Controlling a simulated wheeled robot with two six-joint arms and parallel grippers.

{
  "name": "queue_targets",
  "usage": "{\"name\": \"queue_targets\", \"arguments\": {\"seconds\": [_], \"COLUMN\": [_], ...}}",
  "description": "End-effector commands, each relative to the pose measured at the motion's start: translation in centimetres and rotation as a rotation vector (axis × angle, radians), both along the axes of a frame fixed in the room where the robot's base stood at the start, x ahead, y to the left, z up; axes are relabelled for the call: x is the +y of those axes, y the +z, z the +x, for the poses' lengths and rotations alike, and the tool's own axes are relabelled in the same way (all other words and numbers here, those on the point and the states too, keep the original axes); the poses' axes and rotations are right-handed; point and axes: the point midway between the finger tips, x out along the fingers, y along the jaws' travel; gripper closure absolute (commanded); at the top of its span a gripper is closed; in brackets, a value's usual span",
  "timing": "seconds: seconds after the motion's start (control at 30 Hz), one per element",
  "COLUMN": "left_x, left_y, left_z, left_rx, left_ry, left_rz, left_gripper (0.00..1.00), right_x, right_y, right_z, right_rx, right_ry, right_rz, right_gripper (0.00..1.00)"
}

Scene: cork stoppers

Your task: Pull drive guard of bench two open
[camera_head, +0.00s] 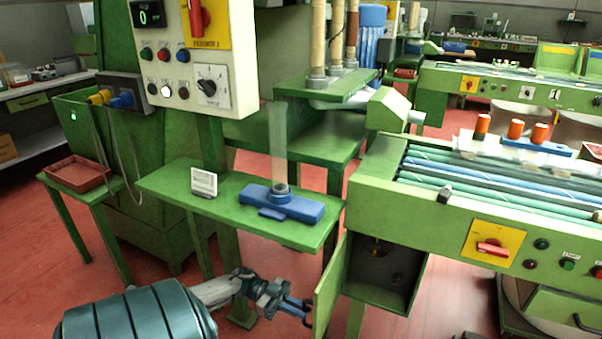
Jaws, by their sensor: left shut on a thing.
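The drive guard (329,284) is a narrow green door under the left end of a green roller bench (408,202). It stands swung out from its housing, seen nearly edge-on. The dark inside of the housing (385,277) shows to its right. My left gripper (304,308) is at the door's left face, shut on its dark handle (308,321). The fingers partly hide the handle. My right gripper is not in view.
A green side table (160,187) with a blue fixture (300,209) and a white card (204,182) stands above and behind my left gripper. A red switch on a yellow plate (493,244) sits on the bench front. Red floor (270,275) is open around the gripper.

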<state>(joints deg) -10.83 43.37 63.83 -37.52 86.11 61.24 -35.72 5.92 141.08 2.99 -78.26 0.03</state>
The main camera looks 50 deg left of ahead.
Motion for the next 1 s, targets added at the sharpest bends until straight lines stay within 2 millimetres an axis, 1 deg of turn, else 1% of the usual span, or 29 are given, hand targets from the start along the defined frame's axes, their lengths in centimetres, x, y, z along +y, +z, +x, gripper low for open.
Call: {"name": "queue_targets", "arguments": {"seconds": [0.33,0.37,0.43,0.47,0.77,0.87,1.0], "left_x": [0.1,0.1,0.1,0.1,0.2,1.1,3.4], "left_y": [0.2,0.2,0.2,0.2,0.1,0.0,-0.2], "left_z": [0.3,0.3,0.3,0.3,0.1,-0.3,-1.3], "left_rx": [-0.004,-0.004,-0.004,-0.004,-0.002,-0.001,0.001], "left_ry": [0.006,0.006,0.005,0.005,0.003,0.003,0.004], "left_rz": [0.002,0.001,0.001,0.001,0.001,0.0,0.002], "left_gripper": [1.0,0.84,0.7,0.68,0.68,0.68,0.68], "right_x": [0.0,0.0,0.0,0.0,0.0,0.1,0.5], "right_y": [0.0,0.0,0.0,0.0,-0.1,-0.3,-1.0], "right_z": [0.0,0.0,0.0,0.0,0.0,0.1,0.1], "right_rx": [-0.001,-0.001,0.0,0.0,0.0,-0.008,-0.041], "right_ry": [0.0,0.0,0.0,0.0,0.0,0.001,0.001], "right_rz": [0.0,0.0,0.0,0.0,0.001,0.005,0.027], "right_gripper": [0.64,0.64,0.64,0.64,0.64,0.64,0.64]}}
